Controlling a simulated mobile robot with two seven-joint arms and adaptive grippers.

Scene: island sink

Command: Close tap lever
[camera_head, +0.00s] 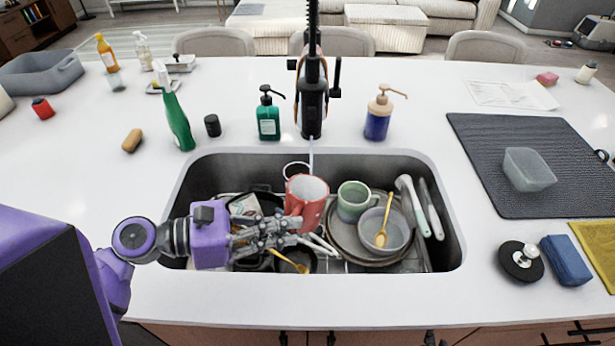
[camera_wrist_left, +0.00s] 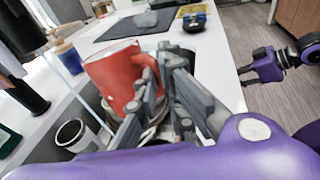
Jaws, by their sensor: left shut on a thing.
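The black tap (camera_head: 312,95) stands behind the sink, with its lever (camera_head: 336,78) upright on its right side. A pale stream of water (camera_head: 311,158) falls from it into the sink; the stream also shows in the left wrist view. My left gripper (camera_head: 298,240) is over the sink, shut on the handle of a red mug (camera_head: 308,200). In the left wrist view its fingers (camera_wrist_left: 150,100) are around the handle of the mug (camera_wrist_left: 112,78). The gripper is below and in front of the tap. My right gripper (camera_wrist_left: 247,77) shows small in the left wrist view, its opening unclear.
The dark sink (camera_head: 447,215) holds a green mug (camera_head: 353,203), a bowl (camera_head: 376,236), plates and utensils. A green soap bottle (camera_head: 268,118) and a blue soap bottle (camera_head: 378,115) flank the tap. A drying mat (camera_head: 480,150) lies right. The front counter edge is clear.

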